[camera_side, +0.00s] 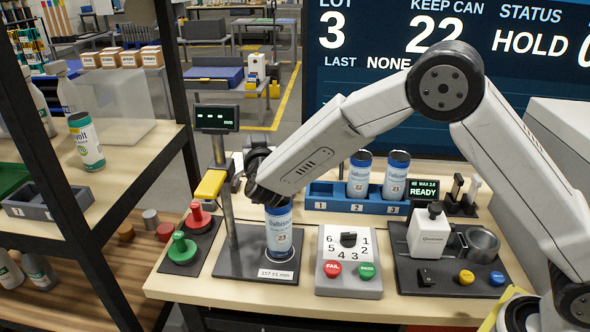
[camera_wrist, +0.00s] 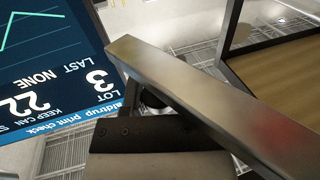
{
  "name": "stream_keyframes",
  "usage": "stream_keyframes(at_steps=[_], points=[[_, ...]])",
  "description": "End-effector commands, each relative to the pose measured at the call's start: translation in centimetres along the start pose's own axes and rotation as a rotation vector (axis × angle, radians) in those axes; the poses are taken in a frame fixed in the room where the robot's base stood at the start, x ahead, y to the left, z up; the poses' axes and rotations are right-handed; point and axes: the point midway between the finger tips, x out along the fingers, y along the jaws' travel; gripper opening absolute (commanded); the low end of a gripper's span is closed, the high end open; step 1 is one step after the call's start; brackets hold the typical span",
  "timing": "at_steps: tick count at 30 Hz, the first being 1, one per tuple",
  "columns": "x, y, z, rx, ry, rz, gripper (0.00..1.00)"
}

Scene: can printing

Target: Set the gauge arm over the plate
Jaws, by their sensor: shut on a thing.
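The gauge has a metal post (camera_side: 226,215) with a small display (camera_side: 216,118) on top. Its yellow gauge arm (camera_side: 210,184) points to the front left, off to the side of the dark plate (camera_side: 232,258). Can 23 (camera_side: 279,238) stands upright on the plate's white ring. My gripper (camera_side: 238,178) is at the post beside the yellow part and shut on the gauge arm; my wrist hides part of the grip and the can's top. In the wrist view a large metal bar (camera_wrist: 205,95) crosses close up, above a dark part of my gripper (camera_wrist: 155,135).
A blue rack (camera_side: 330,205) with cans 22 and 21 stands behind. A dial box (camera_side: 348,262) with red and green buttons is right of the plate. A stamp station (camera_side: 430,235) is farther right. Red and green knobs (camera_side: 183,248) and a shelf (camera_side: 120,165) are left.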

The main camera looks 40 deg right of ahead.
Motion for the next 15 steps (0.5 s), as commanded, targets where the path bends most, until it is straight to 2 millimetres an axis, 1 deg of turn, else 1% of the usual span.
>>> stream_keyframes(at_steps=[6, 15], points=[[-0.35, 0.36, -0.03, 0.000, 0.001, 0.042, 0.00], [-0.37, 0.41, -0.04, 0.000, 0.001, 0.047, 0.00]])
